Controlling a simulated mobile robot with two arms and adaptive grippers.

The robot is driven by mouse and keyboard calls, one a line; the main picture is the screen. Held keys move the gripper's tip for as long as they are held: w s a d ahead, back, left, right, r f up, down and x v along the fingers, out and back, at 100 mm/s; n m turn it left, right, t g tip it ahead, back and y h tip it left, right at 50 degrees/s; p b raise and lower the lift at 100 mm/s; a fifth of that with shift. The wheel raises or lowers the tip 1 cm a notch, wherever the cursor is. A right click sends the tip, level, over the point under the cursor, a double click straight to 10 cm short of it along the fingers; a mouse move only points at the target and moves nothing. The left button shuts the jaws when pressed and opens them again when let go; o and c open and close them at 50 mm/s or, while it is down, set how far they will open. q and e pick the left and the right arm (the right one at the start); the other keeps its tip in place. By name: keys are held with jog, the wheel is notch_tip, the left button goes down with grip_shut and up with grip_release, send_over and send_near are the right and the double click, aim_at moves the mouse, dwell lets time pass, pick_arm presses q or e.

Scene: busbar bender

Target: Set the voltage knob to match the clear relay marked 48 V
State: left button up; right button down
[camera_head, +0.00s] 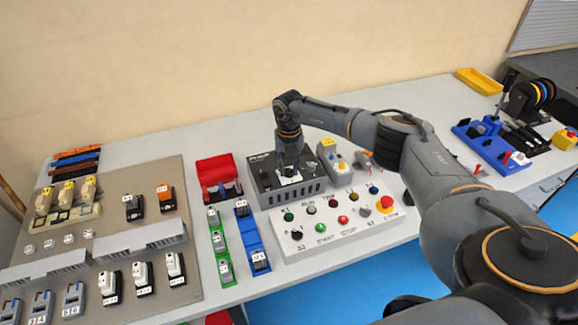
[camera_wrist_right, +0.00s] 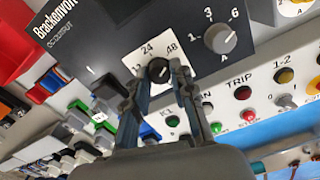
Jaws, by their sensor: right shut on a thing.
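My right gripper (camera_head: 289,168) reaches down onto the top of the dark power supply box (camera_head: 312,187). In the right wrist view its two fingers (camera_wrist_right: 162,73) are closed around the black voltage knob (camera_wrist_right: 158,69), one on each side. The dial around the knob is marked 12, 24 and 48; the knob's exact pointing is hard to read. Pale relays sit in a green rail (camera_head: 223,270) and a blue rail (camera_head: 248,237) left of the box; their markings are too small to read, so I cannot tell which is the 48 V one. My left gripper is not in view.
A grey current knob (camera_wrist_right: 220,38) marked 1, 3, 6 A is close by on the same panel. A white button panel (camera_head: 340,215) with a red stop button (camera_head: 386,203) stands in front. A red bin (camera_head: 215,172) is to the left.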

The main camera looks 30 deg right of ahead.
aim_at(289, 170)
jog(key=shift+r, duration=0.1)
dwell(0.4)
jog(key=c, duration=1.1)
grip_release()
notch_tip(289, 170, up, 12)
